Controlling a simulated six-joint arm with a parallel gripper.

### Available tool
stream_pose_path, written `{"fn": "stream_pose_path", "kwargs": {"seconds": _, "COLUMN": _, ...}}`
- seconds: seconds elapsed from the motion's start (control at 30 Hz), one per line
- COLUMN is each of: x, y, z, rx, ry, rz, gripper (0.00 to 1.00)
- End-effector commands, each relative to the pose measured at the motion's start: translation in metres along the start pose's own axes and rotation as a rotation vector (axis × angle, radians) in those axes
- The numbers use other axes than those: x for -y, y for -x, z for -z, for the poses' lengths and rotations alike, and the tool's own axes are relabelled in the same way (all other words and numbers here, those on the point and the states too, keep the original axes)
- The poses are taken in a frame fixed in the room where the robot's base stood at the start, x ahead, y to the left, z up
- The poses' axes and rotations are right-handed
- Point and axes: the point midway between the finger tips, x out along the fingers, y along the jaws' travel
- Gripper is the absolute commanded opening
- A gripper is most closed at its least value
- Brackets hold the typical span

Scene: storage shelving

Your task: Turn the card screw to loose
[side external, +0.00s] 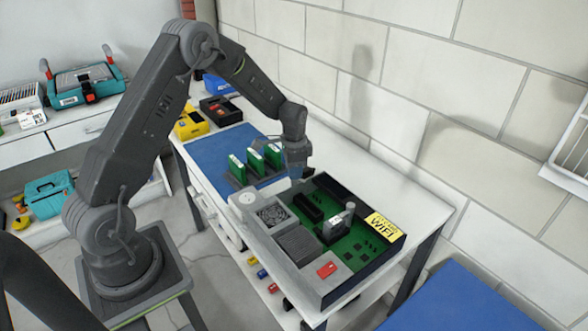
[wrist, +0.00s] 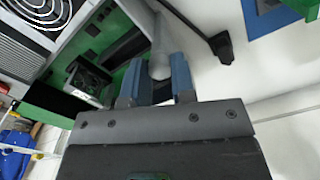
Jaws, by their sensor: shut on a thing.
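An open computer case (side external: 352,284) with a green circuit board (side external: 345,250) lies on the white bench. In the side view my gripper (side external: 296,177) points down at the case's far left corner. In the wrist view its blue fingers (wrist: 157,72) are shut on a pale grey, rounded piece (wrist: 159,62), seemingly the card screw. The fingers hide much of it, so its turn position cannot be told.
The case holds a fan unit (side external: 272,214), a red button (side external: 327,270) and a yellow WIFI label (side external: 383,227). Several green cards (side external: 255,160) stand in a rack on a blue mat (side external: 208,150) behind. A brick wall (side external: 430,110) runs along the bench.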

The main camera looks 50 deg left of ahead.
Motion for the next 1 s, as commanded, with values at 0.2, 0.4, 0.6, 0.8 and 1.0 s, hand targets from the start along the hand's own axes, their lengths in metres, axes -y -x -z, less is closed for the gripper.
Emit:
{"fn": "stream_pose_path", "kwargs": {"seconds": 0.2, "x": 0.0002, "y": 0.0003, "z": 0.0009, "rx": -0.003, "ry": 0.205, "rz": 0.001, "gripper": 0.0}}
{"fn": "stream_pose_path", "kwargs": {"seconds": 0.4, "x": 0.0002, "y": 0.0003, "z": 0.001, "rx": -0.003, "ry": 0.395, "rz": 0.001, "gripper": 0.0}}
{"fn": "stream_pose_path", "kwargs": {"seconds": 0.6, "x": 0.0003, "y": 0.0003, "z": 0.0011, "rx": -0.004, "ry": 0.585, "rz": 0.001, "gripper": 0.0}}
{"fn": "stream_pose_path", "kwargs": {"seconds": 0.8, "x": 0.0004, "y": 0.0004, "z": 0.0012, "rx": -0.005, "ry": 0.774, "rz": 0.001, "gripper": 0.0}}
{"fn": "stream_pose_path", "kwargs": {"seconds": 1.0, "x": 0.0005, "y": 0.0004, "z": 0.0012, "rx": -0.005, "ry": 0.946, "rz": 0.001, "gripper": 0.0}}
